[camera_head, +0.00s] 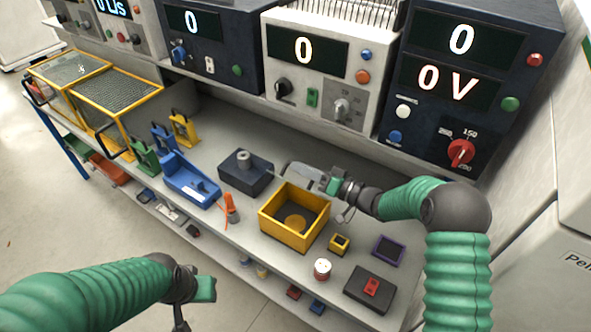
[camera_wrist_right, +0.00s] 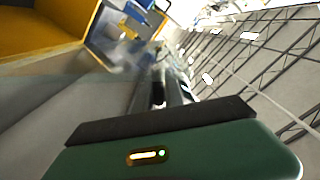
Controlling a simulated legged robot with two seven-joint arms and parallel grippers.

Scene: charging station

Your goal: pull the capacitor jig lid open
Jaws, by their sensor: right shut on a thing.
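An open-topped yellow box (camera_head: 266,228), which I take to be the capacitor jig, stands on the bench with a round tan disc inside. A pale, partly see-through piece (camera_head: 300,176), seemingly the lid, is at its back edge; its outline is hard to make out. My right gripper (camera_head: 322,182) is shut on this piece, just behind the box. In the right wrist view the yellow box (camera_wrist_right: 40,32) is at the upper left; the fingertips are blurred. My left gripper (camera_head: 190,304) hangs in front of the bench, away from the jig; its fingers are not clear.
A dark block with a grey cylinder (camera_head: 244,161) and a blue tray (camera_head: 186,184) stand left of the box. A small yellow block (camera_head: 339,244), a white jar (camera_head: 322,269) and a black box with a red switch (camera_head: 371,288) are at the right. Instruments (camera_head: 318,65) line the back.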

